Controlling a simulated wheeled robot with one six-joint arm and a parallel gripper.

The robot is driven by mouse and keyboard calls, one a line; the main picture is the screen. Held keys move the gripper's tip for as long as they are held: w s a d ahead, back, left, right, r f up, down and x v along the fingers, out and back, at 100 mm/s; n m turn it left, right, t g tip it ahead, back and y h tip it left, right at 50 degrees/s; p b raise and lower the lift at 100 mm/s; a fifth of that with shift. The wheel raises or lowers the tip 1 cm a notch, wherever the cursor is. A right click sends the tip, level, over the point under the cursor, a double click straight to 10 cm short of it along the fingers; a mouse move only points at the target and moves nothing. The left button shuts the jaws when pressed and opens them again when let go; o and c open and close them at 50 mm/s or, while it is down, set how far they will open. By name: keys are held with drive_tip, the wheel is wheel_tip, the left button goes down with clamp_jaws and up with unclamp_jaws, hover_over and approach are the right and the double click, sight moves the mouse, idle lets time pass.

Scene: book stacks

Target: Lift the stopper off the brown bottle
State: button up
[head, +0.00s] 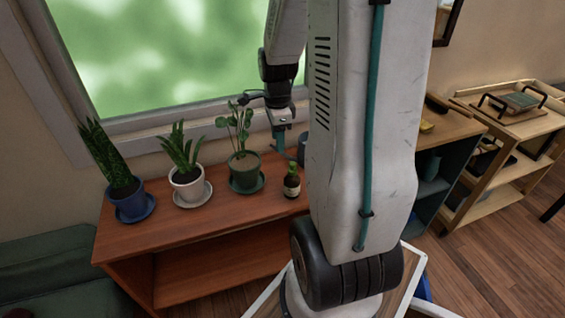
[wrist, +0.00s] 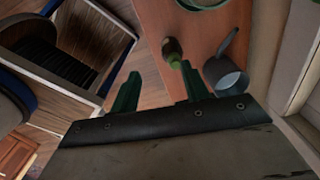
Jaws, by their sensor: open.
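The brown bottle (head: 292,187) stands upright on the wooden shelf top, with a pale label and a small greenish stopper (head: 292,168) at its neck. In the wrist view the bottle (wrist: 171,46) shows beyond the fingertips, its green top (wrist: 175,62) pointing towards me, nearer the right finger. My gripper (head: 281,150) is above and slightly left of the bottle in the head view, apart from it. In the wrist view my gripper (wrist: 158,82) is open, with two green fingers spread and nothing between them.
Potted plants in green (head: 246,170), white (head: 188,184) and blue (head: 130,201) pots line the shelf top (head: 205,222) under the window. Its front left part is clear.

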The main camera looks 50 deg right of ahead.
sight(293, 163)
drive_tip(key=d+f+m, duration=0.2)
drive_tip(key=s+d+f+m, duration=0.1)
drive_tip(key=d+f+m, duration=0.1)
drive_tip(key=d+f, duration=0.1)
drive_tip(key=f, duration=0.5)
drive_tip(key=d+f, duration=0.1)
drive_tip(key=f, duration=0.1)
drive_tip(key=shift+s+f, duration=0.1)
drive_tip(key=shift+f, duration=0.3)
clamp_jaws()
